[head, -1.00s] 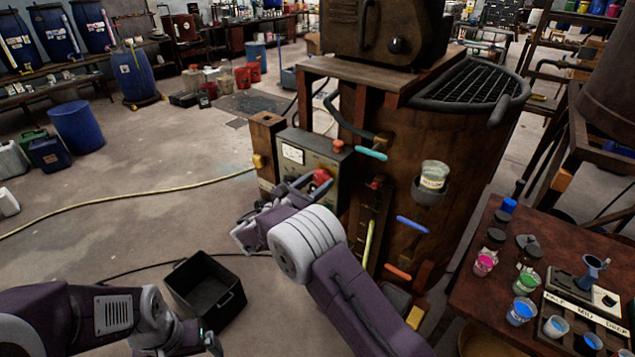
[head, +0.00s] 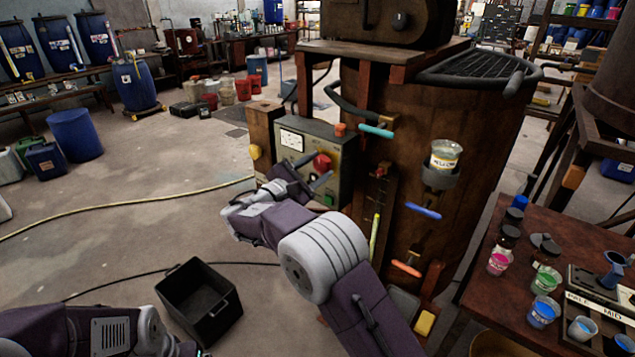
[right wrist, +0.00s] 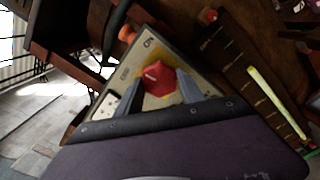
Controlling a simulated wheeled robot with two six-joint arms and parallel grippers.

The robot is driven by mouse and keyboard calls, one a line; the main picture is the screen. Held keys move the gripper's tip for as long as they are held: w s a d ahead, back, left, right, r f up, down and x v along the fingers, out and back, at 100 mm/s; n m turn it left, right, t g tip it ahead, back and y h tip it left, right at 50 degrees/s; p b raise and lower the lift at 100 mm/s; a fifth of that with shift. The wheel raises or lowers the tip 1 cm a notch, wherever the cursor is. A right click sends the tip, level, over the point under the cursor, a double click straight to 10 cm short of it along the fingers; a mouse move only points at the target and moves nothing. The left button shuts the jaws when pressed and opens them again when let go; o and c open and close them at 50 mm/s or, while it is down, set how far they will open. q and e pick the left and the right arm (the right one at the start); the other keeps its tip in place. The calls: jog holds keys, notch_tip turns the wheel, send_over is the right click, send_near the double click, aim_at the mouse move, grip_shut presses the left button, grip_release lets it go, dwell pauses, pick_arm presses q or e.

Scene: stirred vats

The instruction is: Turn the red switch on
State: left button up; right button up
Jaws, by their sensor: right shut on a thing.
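The red switch (head: 322,163) is a round knob on the front of a grey-green control box fixed to the brown vat. It also shows in the right wrist view (right wrist: 158,79), with a pale pointer mark on its face and a yellow plate behind it. My right gripper (head: 311,171) is at the knob, one finger on each side, shut on it. In the right wrist view the fingers (right wrist: 159,90) flank the knob. The knob's lower part is hidden behind the gripper's body. My left gripper (head: 187,349) is low at the bottom edge, away from the box, its fingers unclear.
A green button (head: 328,200) and an orange-red button (head: 340,129) are on the box. Coloured handles, including a teal one (head: 376,131), stick out of the vat. A black crate (head: 199,302) stands on the floor. A table with paint cups (head: 544,311) is at right.

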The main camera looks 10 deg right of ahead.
jog(key=m+b, duration=0.4)
jog(key=b, duration=0.1)
jog(key=m+b, duration=0.2)
jog(key=shift+f+b, duration=0.25)
jog(key=shift+b, duration=0.15)
jog(key=shift+r+m+b, duration=0.15)
jog(key=shift+m+b, duration=0.75)
jog(key=shift+m, duration=0.2)
jog(key=shift+r+m+b, duration=0.15)
jog(key=shift+m+b, duration=0.75)
jog(key=shift+m, duration=0.2)
jog(key=o, duration=1.4)
jog(key=v, duration=0.9)
